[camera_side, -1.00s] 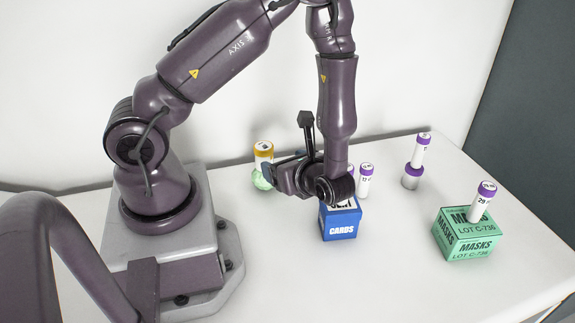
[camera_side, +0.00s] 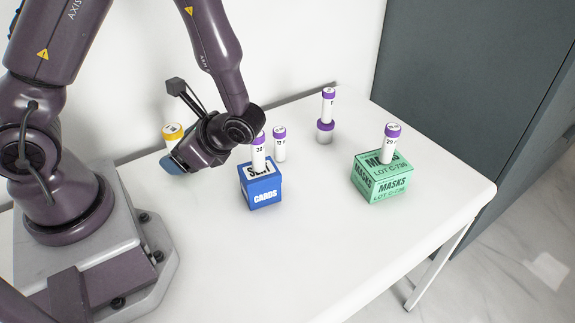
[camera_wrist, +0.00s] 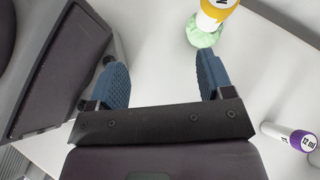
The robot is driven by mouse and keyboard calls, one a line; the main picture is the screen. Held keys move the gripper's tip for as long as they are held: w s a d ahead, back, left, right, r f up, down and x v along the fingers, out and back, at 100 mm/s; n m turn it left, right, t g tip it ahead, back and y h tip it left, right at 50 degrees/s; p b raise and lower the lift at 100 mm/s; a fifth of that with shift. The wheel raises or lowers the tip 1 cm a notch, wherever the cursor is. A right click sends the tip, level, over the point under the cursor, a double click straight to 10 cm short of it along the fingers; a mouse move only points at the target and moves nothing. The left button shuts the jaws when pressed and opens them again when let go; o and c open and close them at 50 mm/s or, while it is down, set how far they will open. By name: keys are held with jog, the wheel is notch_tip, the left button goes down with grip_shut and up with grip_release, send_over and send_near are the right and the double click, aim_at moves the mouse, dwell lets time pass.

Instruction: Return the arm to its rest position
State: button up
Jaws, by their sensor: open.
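My gripper (camera_side: 172,164) is open and empty in the side view, low over the white table (camera_side: 300,240). In the wrist view my gripper (camera_wrist: 162,75) shows two blue fingers wide apart with bare table between them. A yellow-capped vial (camera_side: 173,131) is close behind my gripper, and its lower part is hidden there. In the wrist view this vial (camera_wrist: 214,12) sits on a green lumpy base (camera_wrist: 203,34), beyond the right fingertip and not between the fingers.
Another vial (camera_side: 280,145) stands behind. Further right are a vial on a small base (camera_side: 324,133) and a green MASKS box (camera_side: 383,182) bearing a vial. The front table is clear.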

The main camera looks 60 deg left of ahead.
jog(key=d+r+n+t+h, duration=0.3)
jog(key=r+n+t+h, duration=0.1)
jog(key=r, duration=0.6)
jog(key=d+r+n+t+h, duration=0.3)
jog(key=r+n+t+h, duration=0.2)
jog(key=r, duration=0.6)
jog(key=shift+n+t, duration=0.7)
jog(key=shift+t, duration=0.5)
